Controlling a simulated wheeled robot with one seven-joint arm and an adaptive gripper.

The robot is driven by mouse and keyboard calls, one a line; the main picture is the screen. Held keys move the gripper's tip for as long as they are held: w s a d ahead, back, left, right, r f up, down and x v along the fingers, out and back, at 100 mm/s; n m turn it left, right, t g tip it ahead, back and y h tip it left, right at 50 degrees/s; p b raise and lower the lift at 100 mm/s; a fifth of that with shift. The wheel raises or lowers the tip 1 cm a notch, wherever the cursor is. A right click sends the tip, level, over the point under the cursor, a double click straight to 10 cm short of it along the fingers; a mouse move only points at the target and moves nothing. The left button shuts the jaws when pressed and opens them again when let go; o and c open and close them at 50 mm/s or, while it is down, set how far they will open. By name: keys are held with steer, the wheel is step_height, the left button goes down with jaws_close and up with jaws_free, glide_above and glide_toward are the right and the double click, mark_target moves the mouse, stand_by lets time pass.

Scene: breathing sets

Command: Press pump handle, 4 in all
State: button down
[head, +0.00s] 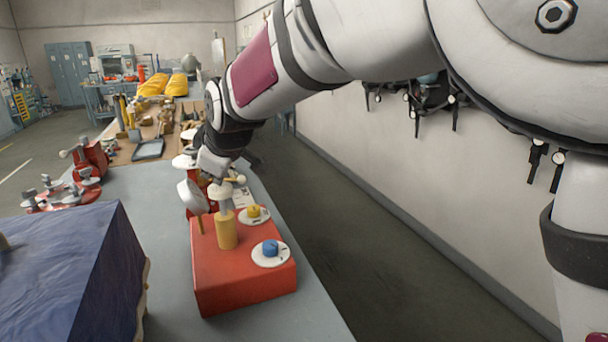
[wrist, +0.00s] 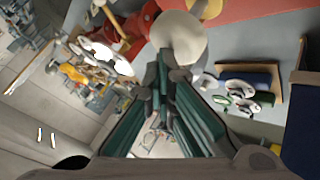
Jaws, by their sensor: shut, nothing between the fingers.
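The red box (head: 245,275) stands on the grey bench. On it is an upright yellow cylinder (head: 227,232) with a grey shaft and a pale round cap, the pump handle (head: 221,191). My gripper (head: 214,172) is right above the cap, pointing down. In the wrist view my gripper (wrist: 165,56) has its fingers shut together with nothing between them. Their tips overlap the pale round cap (wrist: 182,36). I cannot tell whether they touch it.
A blue knob (head: 270,249) and a yellow knob (head: 253,211) sit on white dials on the box. A white round gauge (head: 192,197) stands at its left. Red valve parts (head: 90,160) lie farther along the bench. A dark blue block (head: 70,270) is at front left.

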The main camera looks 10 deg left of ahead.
mark_target(214, 188)
steer(key=shift+f+b, duration=0.4)
steer(key=shift+f, duration=0.8)
stand_by(0.8)
steer(key=shift+r, duration=0.1)
steer(key=shift+r+p, duration=0.8)
steer(key=shift+r, duration=1.75)
step_height(214, 188, up, 5)
steer(key=shift+p, duration=0.75)
stand_by(0.6)
steer(key=r+n+h+p, duration=0.1)
steer(key=n, duration=0.2)
steer(key=d+r+n+t+h+p, duration=0.1)
steer(key=n+h, duration=0.1)
steer(key=n, duration=0.2)
steer(key=r+n+t+h+p, duration=0.1)
steer(key=n+h, duration=0.1)
steer(key=n, duration=0.1)
steer(key=shift+w+d+r+n+p, duration=0.15)
steer(key=shift+w+r+n+p, duration=0.15)
steer(key=shift+r+n+p, duration=0.1)
